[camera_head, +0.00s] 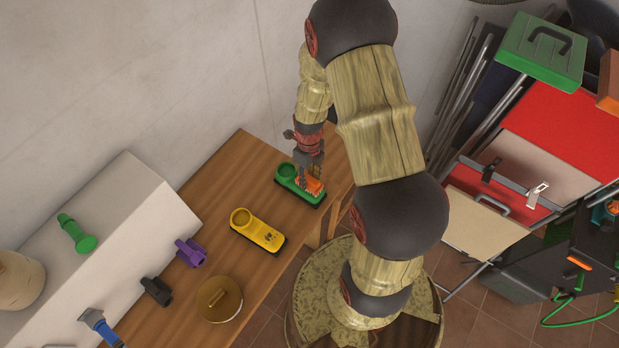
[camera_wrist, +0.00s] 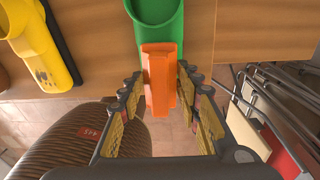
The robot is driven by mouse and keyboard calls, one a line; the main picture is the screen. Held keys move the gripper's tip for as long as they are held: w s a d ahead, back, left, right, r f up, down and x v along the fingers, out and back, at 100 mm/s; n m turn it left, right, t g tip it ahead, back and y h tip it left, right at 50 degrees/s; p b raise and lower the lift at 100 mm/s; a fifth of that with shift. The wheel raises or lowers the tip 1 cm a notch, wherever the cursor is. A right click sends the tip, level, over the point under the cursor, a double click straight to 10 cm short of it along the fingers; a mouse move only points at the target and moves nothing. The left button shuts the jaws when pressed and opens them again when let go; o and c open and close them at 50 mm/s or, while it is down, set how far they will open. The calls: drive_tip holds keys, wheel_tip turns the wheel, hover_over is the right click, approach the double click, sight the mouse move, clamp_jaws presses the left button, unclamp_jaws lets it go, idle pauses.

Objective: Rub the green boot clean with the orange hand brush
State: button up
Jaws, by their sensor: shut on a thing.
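The green boot (camera_head: 287,175) lies on the wooden table near its far right end, and it also shows at the top of the wrist view (camera_wrist: 152,12). The orange hand brush (camera_head: 312,186) is over the toe part of the green boot. In the wrist view the brush (camera_wrist: 157,75) overlaps the boot's near part; whether its bristles touch the boot is hidden. My gripper (camera_head: 310,170) is above the boot. Its fingers (camera_wrist: 160,108) are on both sides of the brush, shut on it.
A yellow boot (camera_head: 257,230) with dark spots lies beside the green one. A purple item (camera_head: 190,251), a black item (camera_head: 156,290) and a round lidded pot (camera_head: 219,299) stand farther left on the table. A pale raised block (camera_head: 120,220) borders the wall side.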

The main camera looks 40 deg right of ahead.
drive_tip(key=shift+w, duration=0.1)
drive_tip(key=shift+r+p, duration=2.7)
drive_tip(key=shift+r, duration=0.85)
drive_tip(key=shift+f, duration=0.1)
